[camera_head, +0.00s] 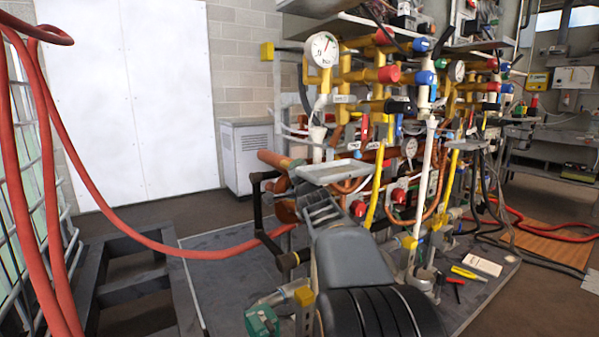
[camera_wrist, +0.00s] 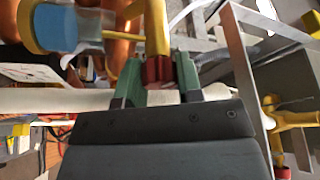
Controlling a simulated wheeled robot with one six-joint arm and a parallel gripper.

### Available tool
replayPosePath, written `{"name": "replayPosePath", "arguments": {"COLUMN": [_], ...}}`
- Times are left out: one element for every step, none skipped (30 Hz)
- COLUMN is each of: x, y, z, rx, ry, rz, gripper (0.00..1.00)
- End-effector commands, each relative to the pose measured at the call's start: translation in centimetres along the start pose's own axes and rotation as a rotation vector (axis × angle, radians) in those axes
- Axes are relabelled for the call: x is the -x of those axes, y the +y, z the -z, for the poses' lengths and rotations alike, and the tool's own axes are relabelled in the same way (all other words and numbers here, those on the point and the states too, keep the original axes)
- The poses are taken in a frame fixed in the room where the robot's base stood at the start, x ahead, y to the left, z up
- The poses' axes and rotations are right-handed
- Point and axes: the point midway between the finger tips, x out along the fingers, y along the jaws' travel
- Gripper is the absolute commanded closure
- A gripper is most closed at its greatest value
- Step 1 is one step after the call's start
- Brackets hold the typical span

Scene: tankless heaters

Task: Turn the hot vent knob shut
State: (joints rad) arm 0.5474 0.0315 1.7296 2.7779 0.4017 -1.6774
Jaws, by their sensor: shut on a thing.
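In the wrist view, a small dark red knob (camera_wrist: 160,72) sits at the end of a yellow brass pipe piece. I take it to be the hot vent knob, but no label on it is readable. The two green fingers of my gripper (camera_wrist: 158,82) stand on either side of the knob and are shut on it. In the head view, my dark arm reaches in toward the pipe rack, and the gripped knob cannot be made out there.
A white pipe (camera_wrist: 75,101) runs close behind my fingers, with a blue cap (camera_wrist: 55,27) at upper left. In the head view, a round gauge (camera_head: 322,49) and a grey plate (camera_head: 335,172) stand near my arm. A red hose (camera_head: 170,246) crosses at left.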

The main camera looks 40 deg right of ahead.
Motion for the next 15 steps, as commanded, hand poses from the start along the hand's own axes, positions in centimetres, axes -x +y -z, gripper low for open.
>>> {"name": "replayPosePath", "arguments": {"x": [0.01,0.01,0.02,0.02,0.02,0.02,0.02,0.02,0.02,0.02,0.02,0.02,0.02,0.03,0.03], "y": [-0.01,0.02,0.02,0.04,0.04,0.04,0.04,0.03,0.03,0.04,0.03,0.04,0.06,0.07,0.07], "z": [-0.03,-0.03,-0.02,-0.02,-0.01,-0.01,0.0,0.0,0.01,0.01,0.01,0.01,0.01,0.01,0.0], "rx": [-0.036,-0.056,-0.083,-0.104,-0.122,-0.145,-0.163,-0.178,-0.198,-0.212,-0.224,-0.239,-0.25,-0.259,-0.271], "ry": [0.0,0.0,0.0,0.0,0.0,0.0,0.0,0.0,0.0,0.001,0.0,0.0,0.0,0.001,0.001], "rz": [-0.015,-0.025,-0.035,-0.044,-0.052,-0.062,-0.069,-0.075,-0.083,-0.089,-0.094,-0.1,-0.106,-0.11,-0.114], "gripper": [0.91,0.91,0.91,0.91,0.91,0.91,0.91,0.91,0.91,0.91,0.91,0.91,0.91,0.91,0.91]}}
